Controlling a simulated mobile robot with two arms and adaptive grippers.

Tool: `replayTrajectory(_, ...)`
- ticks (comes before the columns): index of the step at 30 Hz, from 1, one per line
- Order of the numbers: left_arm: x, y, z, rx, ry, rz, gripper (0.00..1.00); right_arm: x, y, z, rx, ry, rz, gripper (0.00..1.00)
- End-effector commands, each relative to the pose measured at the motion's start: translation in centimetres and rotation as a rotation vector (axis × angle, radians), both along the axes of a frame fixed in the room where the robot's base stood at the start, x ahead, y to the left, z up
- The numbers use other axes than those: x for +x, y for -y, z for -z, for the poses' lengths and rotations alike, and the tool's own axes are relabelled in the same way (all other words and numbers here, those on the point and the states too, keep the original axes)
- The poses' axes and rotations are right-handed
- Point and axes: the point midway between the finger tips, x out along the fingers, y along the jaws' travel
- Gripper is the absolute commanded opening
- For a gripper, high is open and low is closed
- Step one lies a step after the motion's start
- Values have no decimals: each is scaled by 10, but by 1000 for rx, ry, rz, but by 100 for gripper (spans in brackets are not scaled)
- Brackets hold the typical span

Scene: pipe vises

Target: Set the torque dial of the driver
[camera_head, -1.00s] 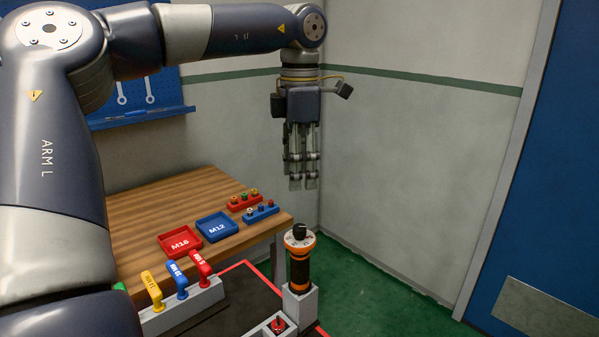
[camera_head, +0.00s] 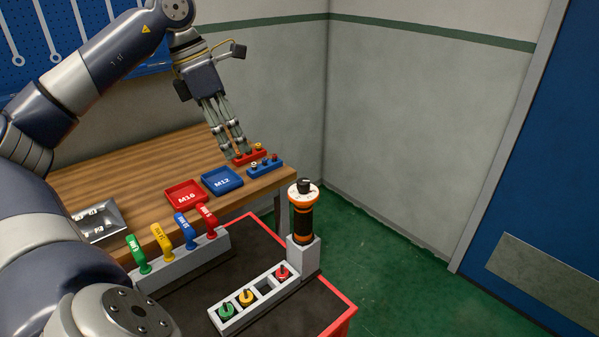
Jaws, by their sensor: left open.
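The driver (camera_head: 303,222) stands upright in a grey holder (camera_head: 303,255) at the corner of the red-edged cart. It has a black body with orange bands. Its torque dial (camera_head: 303,194) is a white ring with a black knob on top; the marks are too small to read. My left gripper (camera_head: 236,157) is open and empty, pointing down, and shows over the red bit block at the back of the wooden bench. It is apart from the driver, up and to its left. My right gripper is not in view.
A red M16 tray (camera_head: 184,196) and a blue M12 tray (camera_head: 222,181) lie on the bench (camera_head: 130,170). Coloured handles stand in a grey rack (camera_head: 185,262). A grey block (camera_head: 262,298) holds green, yellow and red knobs, with one empty socket. Green floor is clear at right.

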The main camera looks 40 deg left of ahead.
Motion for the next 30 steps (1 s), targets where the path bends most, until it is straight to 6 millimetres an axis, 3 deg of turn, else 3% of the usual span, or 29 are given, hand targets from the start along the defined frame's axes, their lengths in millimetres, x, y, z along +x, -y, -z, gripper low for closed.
replayTrajectory(10,43,57,-5,-1,111,145,43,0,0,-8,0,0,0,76)
replayTrajectory(18,55,76,-10,25,140,187,43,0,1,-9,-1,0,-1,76)
replayTrajectory(23,60,79,9,25,136,186,43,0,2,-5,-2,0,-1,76)
replayTrajectory(30,75,89,51,25,136,186,43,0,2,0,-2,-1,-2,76)
